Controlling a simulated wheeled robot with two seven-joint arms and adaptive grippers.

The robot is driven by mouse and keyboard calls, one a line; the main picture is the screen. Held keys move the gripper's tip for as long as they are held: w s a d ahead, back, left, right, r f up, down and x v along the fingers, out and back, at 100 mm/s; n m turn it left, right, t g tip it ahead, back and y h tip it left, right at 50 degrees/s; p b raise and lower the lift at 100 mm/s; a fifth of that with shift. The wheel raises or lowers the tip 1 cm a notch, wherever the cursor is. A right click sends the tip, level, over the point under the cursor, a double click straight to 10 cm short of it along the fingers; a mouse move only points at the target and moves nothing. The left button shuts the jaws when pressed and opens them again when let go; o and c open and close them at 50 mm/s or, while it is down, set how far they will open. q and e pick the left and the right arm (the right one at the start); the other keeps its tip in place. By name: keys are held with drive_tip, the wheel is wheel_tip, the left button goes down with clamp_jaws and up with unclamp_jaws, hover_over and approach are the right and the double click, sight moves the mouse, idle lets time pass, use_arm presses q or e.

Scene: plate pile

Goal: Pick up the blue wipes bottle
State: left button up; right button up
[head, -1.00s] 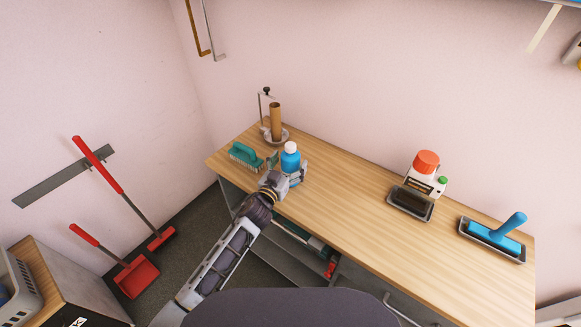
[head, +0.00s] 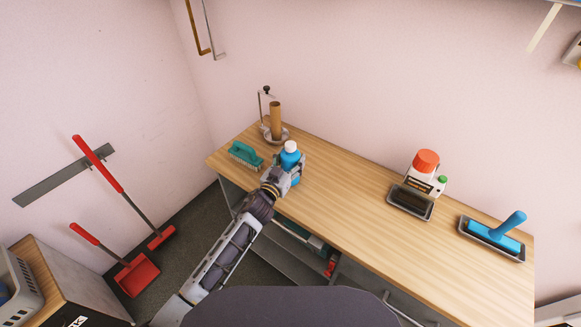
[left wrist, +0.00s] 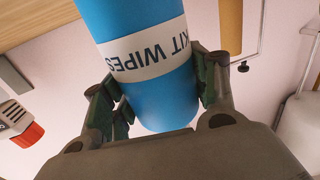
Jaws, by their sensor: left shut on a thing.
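The blue wipes bottle (head: 289,157) with a white cap stands upright near the left end of the wooden table (head: 340,215). My left gripper (head: 286,172) is shut on it, its fingers on either side of the body. In the left wrist view the blue bottle (left wrist: 165,90) fills the middle, with a white label reading "KIT WIPES". The two fingers of my left gripper (left wrist: 160,95) press against its sides. My right gripper is not in view.
A teal brush (head: 246,155) lies left of the bottle. A paper-roll holder with a brown tube (head: 275,120) stands behind it. A white bottle with a red cap (head: 425,170), a dark tray (head: 410,203) and a blue-handled tool (head: 497,235) are farther right. The middle tabletop is clear.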

sight(291, 143)
use_arm(q)
drive_tip(key=c, duration=0.4)
drive_tip(key=shift+c, duration=0.2)
drive_tip(key=shift+r+p, duration=0.3)
drive_tip(key=shift+r, duration=4.75)
